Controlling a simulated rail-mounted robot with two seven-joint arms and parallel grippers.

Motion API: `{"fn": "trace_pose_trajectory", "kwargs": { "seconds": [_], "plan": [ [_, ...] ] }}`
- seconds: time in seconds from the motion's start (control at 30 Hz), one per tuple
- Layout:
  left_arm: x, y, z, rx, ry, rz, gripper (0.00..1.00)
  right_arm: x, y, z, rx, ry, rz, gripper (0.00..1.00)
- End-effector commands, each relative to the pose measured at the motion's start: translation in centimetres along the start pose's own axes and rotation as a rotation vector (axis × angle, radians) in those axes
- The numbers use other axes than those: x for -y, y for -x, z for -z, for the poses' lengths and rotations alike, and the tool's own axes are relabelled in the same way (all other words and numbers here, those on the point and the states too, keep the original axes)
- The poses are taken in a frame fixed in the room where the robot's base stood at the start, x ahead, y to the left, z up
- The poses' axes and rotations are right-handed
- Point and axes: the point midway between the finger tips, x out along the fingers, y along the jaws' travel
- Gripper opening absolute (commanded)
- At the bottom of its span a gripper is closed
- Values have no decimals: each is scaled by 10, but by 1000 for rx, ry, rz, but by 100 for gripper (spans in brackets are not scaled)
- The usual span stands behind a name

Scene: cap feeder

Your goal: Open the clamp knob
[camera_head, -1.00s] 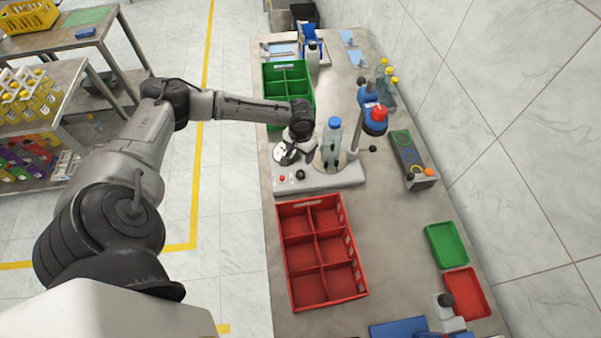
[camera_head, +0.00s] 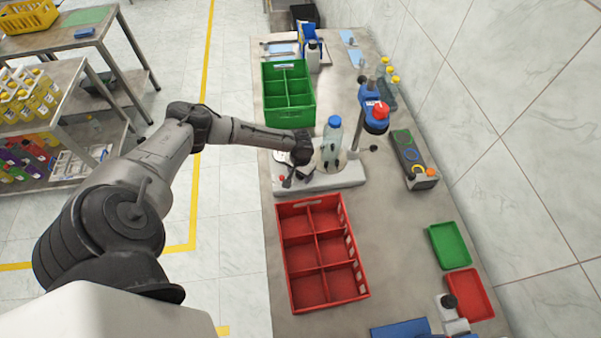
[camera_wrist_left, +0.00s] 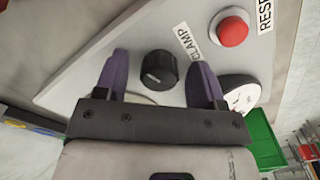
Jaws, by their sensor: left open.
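The black clamp knob (camera_wrist_left: 159,70) sits on a light grey panel beside the word CLAMP in the left wrist view. My left gripper (camera_wrist_left: 161,66) is open, with one purple finger on each side of the knob and a visible gap on both sides. In the head view my left gripper (camera_head: 291,174) is low over the near left part of the capping machine's base (camera_head: 335,182) and hides the knob. A clear bottle with a blue cap (camera_head: 331,145) stands upright on that base. My right gripper is not in view.
A red button (camera_wrist_left: 233,28) and a white round gauge (camera_wrist_left: 238,94) are close to the right finger. A red crate (camera_head: 281,262) lies in front of the machine and a green crate (camera_head: 289,122) behind it. The machine's blue and red head (camera_head: 376,112) stands right of the bottle.

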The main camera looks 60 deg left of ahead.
Motion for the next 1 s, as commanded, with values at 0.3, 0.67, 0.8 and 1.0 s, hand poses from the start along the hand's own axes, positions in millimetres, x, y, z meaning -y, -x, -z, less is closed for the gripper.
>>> {"fn": "trace_pose_trajectory", "kwargs": {
  "seconds": [0.3, 0.67, 0.8, 1.0],
  "plan": [
    [0, 0, 0, 0, 0, 0, 56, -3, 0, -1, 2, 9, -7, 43],
    [0, 0, 0, 0, 0, 0, 22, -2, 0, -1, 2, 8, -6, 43],
    [0, 0, 0, 0, 1, 0, 14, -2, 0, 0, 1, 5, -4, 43],
    [0, 2, 0, 0, 33, -1, 14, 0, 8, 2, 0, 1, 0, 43]
  ]
}}
